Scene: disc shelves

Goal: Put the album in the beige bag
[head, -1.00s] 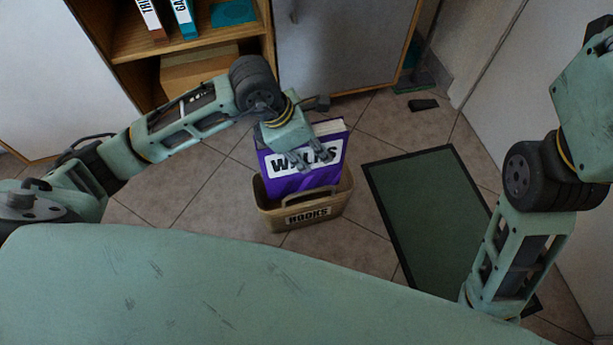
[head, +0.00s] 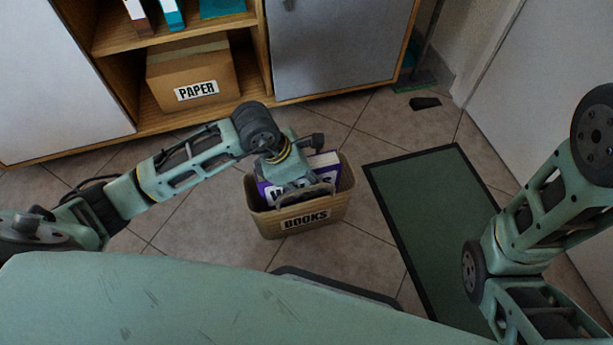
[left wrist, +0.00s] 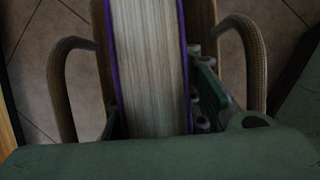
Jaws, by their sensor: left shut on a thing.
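The album (head: 325,161) is a thick purple book with pale pages and white lettering on its cover. It stands down inside the beige bag (head: 330,217), which is labelled "BOOKS" and sits on the tiled floor. My left gripper (head: 291,190) is shut on the album and reaches into the bag's mouth, hiding much of the cover. In the left wrist view the album's page edges (left wrist: 150,65) run between the bag's two handles (left wrist: 68,85). Whether the album touches the bag's bottom is hidden. My right gripper is out of view; only that arm's links show at the right.
A wooden shelf holds a cardboard box (head: 190,72) labelled "PAPER", with binders (head: 170,14) above. A grey cabinet door (head: 335,50) stands behind the bag. A green mat (head: 425,205) lies to its right. Tiled floor around the bag is mostly clear.

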